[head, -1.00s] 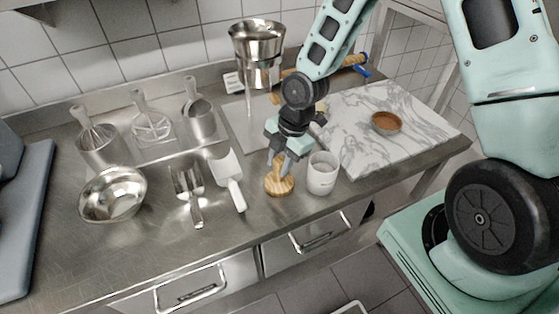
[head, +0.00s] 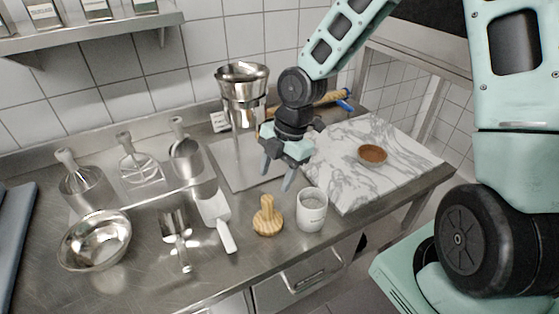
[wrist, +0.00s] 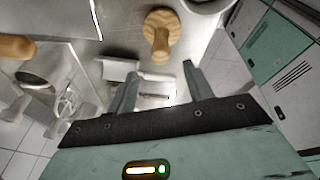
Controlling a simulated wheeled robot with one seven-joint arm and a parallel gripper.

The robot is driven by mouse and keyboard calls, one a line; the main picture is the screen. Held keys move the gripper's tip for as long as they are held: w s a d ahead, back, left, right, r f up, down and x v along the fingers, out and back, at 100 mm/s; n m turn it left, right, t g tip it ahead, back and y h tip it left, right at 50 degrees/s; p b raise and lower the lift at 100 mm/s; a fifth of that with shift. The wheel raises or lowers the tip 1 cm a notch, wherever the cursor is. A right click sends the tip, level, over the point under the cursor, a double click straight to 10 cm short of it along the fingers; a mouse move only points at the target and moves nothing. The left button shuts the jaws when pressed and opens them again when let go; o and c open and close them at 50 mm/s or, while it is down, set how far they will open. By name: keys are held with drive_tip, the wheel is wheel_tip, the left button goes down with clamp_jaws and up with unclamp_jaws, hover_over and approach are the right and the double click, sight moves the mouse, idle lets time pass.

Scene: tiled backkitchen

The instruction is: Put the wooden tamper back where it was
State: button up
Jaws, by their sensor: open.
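The wooden tamper (head: 267,218) stands upright on the steel counter, handle up, between the white scoop and the white cup. It also shows in the wrist view (wrist: 161,34), beyond my fingertips. My gripper (head: 277,178) is open and empty, raised above and a little behind the tamper, clear of it. In the wrist view my two fingers (wrist: 160,85) are spread with nothing between them.
A white cup (head: 311,210) stands close to the right of the tamper. A marble board (head: 350,180) lies at the right.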

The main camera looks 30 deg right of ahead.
drive_tip(key=s+a+r+m+h, duration=0.1)
drive_tip(key=s+a+r+m, duration=0.2)
drive_tip(key=s, duration=0.3)
drive_tip(key=s+a+r+m, duration=0.2)
drive_tip(key=s+r+m, duration=0.2)
drive_tip(key=s+m, duration=0.2)
drive_tip(key=s+a+r+m+h, duration=0.1)
drive_tip(key=s+a+r+m, duration=0.2)
drive_tip(key=s, duration=0.5)
drive_tip(key=shift+a+r+m+h, duration=0.35)
drive_tip(key=shift+r+m, duration=0.3)
drive_tip(key=shift+m, duration=0.45)
